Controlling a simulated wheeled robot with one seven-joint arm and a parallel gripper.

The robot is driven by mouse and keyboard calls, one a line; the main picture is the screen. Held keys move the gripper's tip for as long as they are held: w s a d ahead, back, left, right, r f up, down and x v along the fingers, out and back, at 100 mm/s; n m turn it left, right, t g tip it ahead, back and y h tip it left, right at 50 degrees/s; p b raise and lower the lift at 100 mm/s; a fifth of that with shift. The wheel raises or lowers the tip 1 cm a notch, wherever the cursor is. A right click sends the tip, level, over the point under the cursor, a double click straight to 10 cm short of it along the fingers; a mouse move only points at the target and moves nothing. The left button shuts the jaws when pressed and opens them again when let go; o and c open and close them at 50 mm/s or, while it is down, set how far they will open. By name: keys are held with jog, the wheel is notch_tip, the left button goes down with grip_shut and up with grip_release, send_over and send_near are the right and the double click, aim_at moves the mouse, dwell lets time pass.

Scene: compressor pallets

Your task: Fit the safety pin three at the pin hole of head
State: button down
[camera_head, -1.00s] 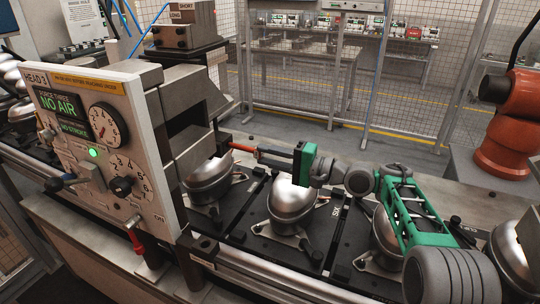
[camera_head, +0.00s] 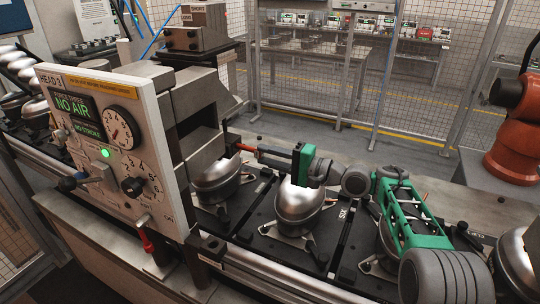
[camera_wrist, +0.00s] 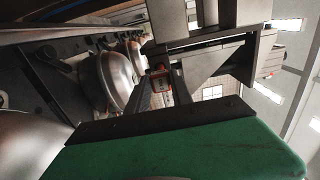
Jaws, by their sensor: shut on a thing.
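The head is the grey press labelled HEAD 3 (camera_head: 93,160), at left in the head view; its screen reads NO AIR and a green lamp is lit. My gripper (camera_head: 262,152) is shut on a red safety pin (camera_head: 243,147) and points left at the press's right side. The pin's far end is close to the press blocks (camera_head: 205,148); I cannot tell whether it touches or enters a hole. The pin hole itself is not visible. In the wrist view, a red labelled part (camera_wrist: 160,86) shows beyond my dark finger, with the press blocks (camera_wrist: 208,65) above it.
Silver compressors (camera_head: 297,210) stand on dark pallets along the conveyor, below my arm. Another red-handled part (camera_head: 147,240) hangs under the front panel. An orange robot arm (camera_head: 510,130) stands at right, and a mesh fence (camera_head: 335,80) runs behind.

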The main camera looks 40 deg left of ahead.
aim_at(255, 152)
jog(key=shift+s+a+r+p, duration=0.15)
jog(key=shift+a+p, duration=0.3)
jog(key=shift+a, duration=0.5)
jog(key=shift+s+a+f+p, duration=0.15)
jog(key=shift+a+p, duration=0.3)
jog(key=shift+a, duration=0.55)
jog(key=shift+s+a+r+p, duration=0.1)
jog(key=shift+s+a+p, duration=0.25)
jog(key=shift+a, duration=0.6)
jog(key=c, duration=1.1)
grip_release()
jog(key=shift+w, duration=0.1)
jog(key=shift+o, duration=0.2)
jog(key=shift+d+f, duration=0.2)
jog(key=d, duration=0.2)
jog(key=w+d+b, duration=0.1)
jog(key=d, duration=0.4)
jog(key=shift+w+d+b, duration=0.15)
jog(key=shift+w+b, duration=0.1)
jog(key=shift+b, duration=0.15)
jog(key=shift+r, duration=0.1)
